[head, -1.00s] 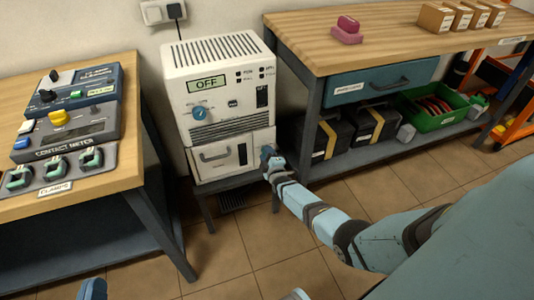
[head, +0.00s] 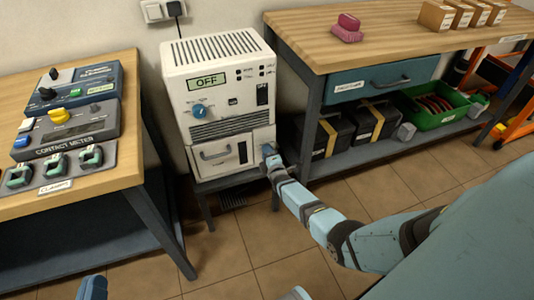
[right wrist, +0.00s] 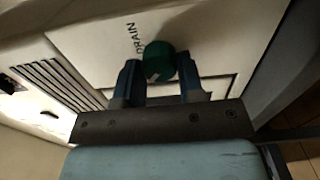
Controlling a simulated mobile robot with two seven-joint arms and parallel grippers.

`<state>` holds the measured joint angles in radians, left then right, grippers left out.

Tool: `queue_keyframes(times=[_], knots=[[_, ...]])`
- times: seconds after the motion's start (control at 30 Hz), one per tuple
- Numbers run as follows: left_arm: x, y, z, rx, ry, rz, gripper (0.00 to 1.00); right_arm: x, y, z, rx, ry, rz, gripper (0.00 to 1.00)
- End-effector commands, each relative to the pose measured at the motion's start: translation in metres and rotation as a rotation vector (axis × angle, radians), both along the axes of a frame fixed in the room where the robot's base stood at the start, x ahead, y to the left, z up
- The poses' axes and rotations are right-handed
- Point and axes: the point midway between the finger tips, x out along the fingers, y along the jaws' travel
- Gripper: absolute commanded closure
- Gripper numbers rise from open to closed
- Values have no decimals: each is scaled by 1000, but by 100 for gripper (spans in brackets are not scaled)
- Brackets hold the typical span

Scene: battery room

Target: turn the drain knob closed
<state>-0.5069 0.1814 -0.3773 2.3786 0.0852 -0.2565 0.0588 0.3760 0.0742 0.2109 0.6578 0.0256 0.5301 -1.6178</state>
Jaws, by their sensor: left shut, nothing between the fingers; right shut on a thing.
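The drain knob (right wrist: 160,61) is a round dark green knob beside the printed word DRAIN on the side of the white machine (head: 222,110). My right gripper (right wrist: 160,80) is shut on the knob, with one blue finger on each side of it. In the head view, my right gripper (head: 268,152) is at the lower right side of the machine, and the knob is hidden there. A blue part of my left gripper (head: 92,288) shows at the bottom left edge, shut and empty, away from the machine.
The machine's display reads OFF. It stands on a low dark stand between a left bench (head: 130,172) with meters and a right workbench (head: 300,52). Black cases (head: 333,135) and a green crate (head: 430,122) sit on the right bench's shelf. Tiled floor in front is partly open.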

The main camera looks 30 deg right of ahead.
Motion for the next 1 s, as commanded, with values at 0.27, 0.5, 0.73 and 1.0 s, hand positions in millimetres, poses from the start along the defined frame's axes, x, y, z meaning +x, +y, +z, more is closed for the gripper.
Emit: queue_keyframes(times=[0.27,0.5,0.73,1.0], knots=[[0,0,0,0,-1,-1,100,0,0,0,-1,0,1,39],[0,0,0,1,-1,-1,100,0,0,0,0,0,0,39],[-1,5,-11,46,68,11,100,-14,3,3,0,1,0,39],[-18,32,-67,201,338,59,100,-64,16,6,1,4,1,39]])
